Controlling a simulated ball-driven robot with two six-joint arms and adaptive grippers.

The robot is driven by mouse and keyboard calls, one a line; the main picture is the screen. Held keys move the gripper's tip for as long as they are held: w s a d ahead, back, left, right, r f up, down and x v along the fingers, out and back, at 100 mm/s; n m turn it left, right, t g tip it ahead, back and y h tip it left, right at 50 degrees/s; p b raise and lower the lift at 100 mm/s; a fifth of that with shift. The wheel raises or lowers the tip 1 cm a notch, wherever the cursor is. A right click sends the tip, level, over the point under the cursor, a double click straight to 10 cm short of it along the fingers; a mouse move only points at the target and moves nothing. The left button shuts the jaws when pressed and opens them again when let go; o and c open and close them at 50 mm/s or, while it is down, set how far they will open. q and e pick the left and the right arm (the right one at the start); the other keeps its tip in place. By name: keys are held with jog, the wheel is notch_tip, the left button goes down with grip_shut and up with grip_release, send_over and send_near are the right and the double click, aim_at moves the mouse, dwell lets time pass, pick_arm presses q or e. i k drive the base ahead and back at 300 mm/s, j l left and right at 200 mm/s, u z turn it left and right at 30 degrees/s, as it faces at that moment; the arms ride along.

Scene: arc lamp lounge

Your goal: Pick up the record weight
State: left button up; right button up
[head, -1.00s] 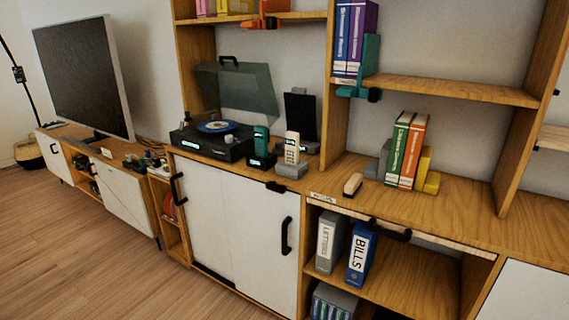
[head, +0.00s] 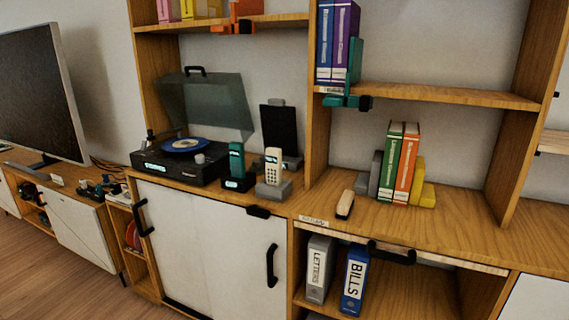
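The record player (head: 186,160) stands on the wooden cabinet left of centre, with its smoky lid (head: 212,105) raised. A record with a blue label (head: 184,145) lies on its platter. A small grey knob-like piece (head: 199,158) sits at the front right of the player; I cannot tell whether it is the record weight. No other piece is clear enough to name as the weight. Neither of my grippers shows in the head view.
Right of the player stand a teal handset (head: 236,162), a cream handset (head: 273,166) and a dark upright panel (head: 279,131). A stapler-like object (head: 345,204) and books (head: 401,165) are further right. The lower left floor (head: 60,285) is clear.

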aim_at(258, 170)
jog(key=i+j+z, duration=0.1)
jog(key=j, duration=0.25)
jog(key=i+j+z, duration=0.1)
jog(key=i+j, duration=0.15)
jog(key=i+j+z, duration=0.1)
jog(key=j, duration=0.35)
jog(key=i+j, duration=0.15)
jog(key=j, duration=0.25)
jog(key=i+j+z, duration=0.15)
jog(key=j, duration=0.2)
jog(key=i+j+z, duration=0.1)
jog(key=j, duration=0.3)
